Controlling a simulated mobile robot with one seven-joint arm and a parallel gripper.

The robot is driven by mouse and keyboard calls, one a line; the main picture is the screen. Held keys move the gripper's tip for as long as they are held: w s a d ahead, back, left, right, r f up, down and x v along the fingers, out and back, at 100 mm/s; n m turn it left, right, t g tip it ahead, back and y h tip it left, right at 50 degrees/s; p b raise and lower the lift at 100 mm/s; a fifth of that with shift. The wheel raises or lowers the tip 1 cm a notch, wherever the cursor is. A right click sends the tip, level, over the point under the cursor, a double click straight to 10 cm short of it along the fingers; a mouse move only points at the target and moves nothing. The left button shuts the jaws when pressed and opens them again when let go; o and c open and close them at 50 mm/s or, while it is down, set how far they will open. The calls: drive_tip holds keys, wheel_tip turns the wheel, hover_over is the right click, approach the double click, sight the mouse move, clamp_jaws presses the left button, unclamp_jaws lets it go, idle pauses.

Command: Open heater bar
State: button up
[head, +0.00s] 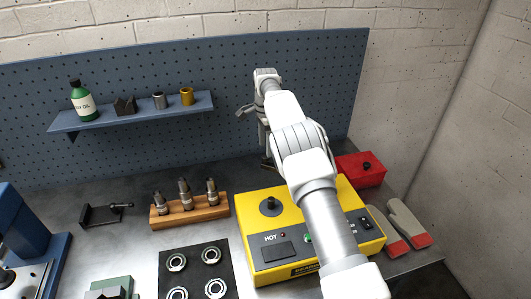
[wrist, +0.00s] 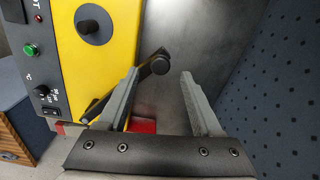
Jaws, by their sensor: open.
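The yellow heater (head: 252,218) stands on the bench, with a round black piece with a raised centre on top. In the wrist view, the heater (wrist: 75,65) fills the left side. A dark bar, which looks like the heater bar (wrist: 152,57), slants out past the heater's edge and ends in a round black knob. My gripper (wrist: 160,73) is open and empty, with the knob showing between its fingertips. The left finger covers part of the bar. I cannot tell whether either finger touches it. In the head view my gripper (head: 264,135) is behind the heater, and my arm hides part of the heater.
A wooden rack (head: 190,209) with metal parts stands left. A dark mat (head: 195,262) with bearings lies in front. A blue pegboard (head: 220,75) with a shelf rises behind the bench.

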wheel_tip(320, 180, up, 8)
drive_tip(key=p, duration=0.2)
drive_tip(key=shift+r, duration=0.15)
